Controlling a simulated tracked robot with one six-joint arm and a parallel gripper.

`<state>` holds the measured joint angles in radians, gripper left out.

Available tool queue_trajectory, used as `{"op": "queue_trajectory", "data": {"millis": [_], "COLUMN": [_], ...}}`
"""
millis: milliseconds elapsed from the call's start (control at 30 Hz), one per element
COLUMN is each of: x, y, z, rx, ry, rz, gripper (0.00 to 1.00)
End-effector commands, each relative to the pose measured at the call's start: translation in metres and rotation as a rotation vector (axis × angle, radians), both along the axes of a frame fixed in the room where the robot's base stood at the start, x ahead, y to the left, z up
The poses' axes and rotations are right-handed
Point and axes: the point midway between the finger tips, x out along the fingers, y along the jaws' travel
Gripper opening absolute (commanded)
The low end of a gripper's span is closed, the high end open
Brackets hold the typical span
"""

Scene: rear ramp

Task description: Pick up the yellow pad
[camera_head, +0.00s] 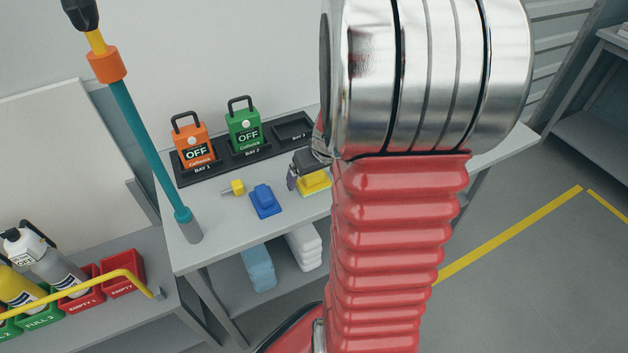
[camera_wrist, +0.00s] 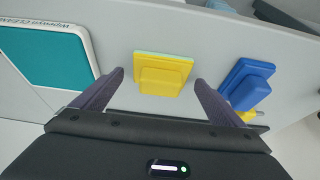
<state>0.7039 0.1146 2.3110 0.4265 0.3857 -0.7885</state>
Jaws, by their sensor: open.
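The yellow pad (camera_head: 315,183) lies on the grey table, partly hidden by my gripper and arm in the head view. In the wrist view the yellow pad (camera_wrist: 162,74) shows whole, a flat base with a raised block, between and just beyond my fingertips. My gripper (camera_wrist: 160,78) is open, with one dark finger on each side of the pad and a gap to each. In the head view my gripper (camera_head: 301,176) is just above and beside the pad; the right part is hidden by my arm.
A blue pad (camera_head: 264,201) lies left of the yellow one; it also shows in the wrist view (camera_wrist: 246,83). A small yellow item (camera_head: 235,187) lies beyond it. A black tray (camera_head: 226,157) holds an orange and a green OFF unit. A teal board (camera_wrist: 48,56) is near the left finger.

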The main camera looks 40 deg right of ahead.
Motion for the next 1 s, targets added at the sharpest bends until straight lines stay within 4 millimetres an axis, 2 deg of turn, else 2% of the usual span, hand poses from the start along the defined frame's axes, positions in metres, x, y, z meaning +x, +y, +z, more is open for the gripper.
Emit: {"op": "queue_trajectory", "data": {"millis": [133,800,1000], "x": [0.0000,0.0002,0.0003], "y": [0.0001,0.0002,0.0002], "z": [0.0001,0.0002,0.0013], "rx": [0.000,0.000,-0.001], "ry": [0.000,0.000,-0.001], "rz": [0.000,0.001,0.001], "gripper": [0.91,0.44,0.44]}}
